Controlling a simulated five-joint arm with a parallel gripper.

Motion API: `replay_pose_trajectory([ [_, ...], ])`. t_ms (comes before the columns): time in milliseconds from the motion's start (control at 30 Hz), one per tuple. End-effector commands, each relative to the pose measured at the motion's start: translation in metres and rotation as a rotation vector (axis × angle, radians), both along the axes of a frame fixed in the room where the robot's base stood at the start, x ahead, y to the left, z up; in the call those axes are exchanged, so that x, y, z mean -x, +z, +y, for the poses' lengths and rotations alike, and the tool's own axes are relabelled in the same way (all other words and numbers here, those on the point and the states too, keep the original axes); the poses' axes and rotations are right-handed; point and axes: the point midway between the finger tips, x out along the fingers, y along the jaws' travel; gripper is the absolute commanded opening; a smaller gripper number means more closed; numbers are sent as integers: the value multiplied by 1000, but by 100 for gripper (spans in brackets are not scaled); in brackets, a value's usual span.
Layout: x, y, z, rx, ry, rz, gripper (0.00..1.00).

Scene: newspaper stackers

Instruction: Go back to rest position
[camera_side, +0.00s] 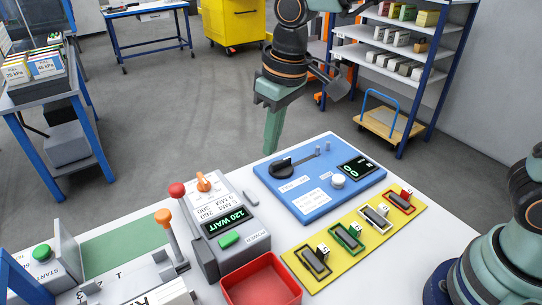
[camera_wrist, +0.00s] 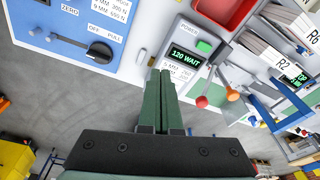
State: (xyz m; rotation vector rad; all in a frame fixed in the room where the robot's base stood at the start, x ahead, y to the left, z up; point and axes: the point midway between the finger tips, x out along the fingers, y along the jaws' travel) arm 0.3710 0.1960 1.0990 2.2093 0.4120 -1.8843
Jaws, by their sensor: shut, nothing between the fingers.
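My gripper (camera_side: 272,142) hangs above and behind the far edge of the white table in the side view, its green fingers pointing down. In the wrist view the fingers (camera_wrist: 166,78) lie together, shut with nothing between them. They are apart from the grey control box (camera_wrist: 180,62), whose display reads "120 WAIT". The same box stands left of centre in the side view (camera_side: 238,243). The blue panel (camera_side: 318,204) with a black knob lies to the right of that box; it is at the upper left in the wrist view (camera_wrist: 70,20).
A yellow board (camera_side: 312,280) with several framed slots lies in front of the blue panel. A red tray (camera_side: 262,283) sits at the near edge. Levers with red (camera_side: 177,189) and orange (camera_side: 163,216) knobs stand up at the left. Shelving (camera_side: 437,70) and a cart (camera_side: 390,124) stand behind on open floor.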

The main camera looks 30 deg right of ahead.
Motion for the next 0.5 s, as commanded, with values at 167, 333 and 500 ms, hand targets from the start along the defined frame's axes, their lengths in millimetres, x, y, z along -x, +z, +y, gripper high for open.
replay_pose_trajectory([
  [167, 13, 27, -66, -31, -103, -91, 0],
  [333, 36, 38, -120, -45, -193, -174, 0],
  [500, 61, 39, -163, -46, -278, -257, 0],
])
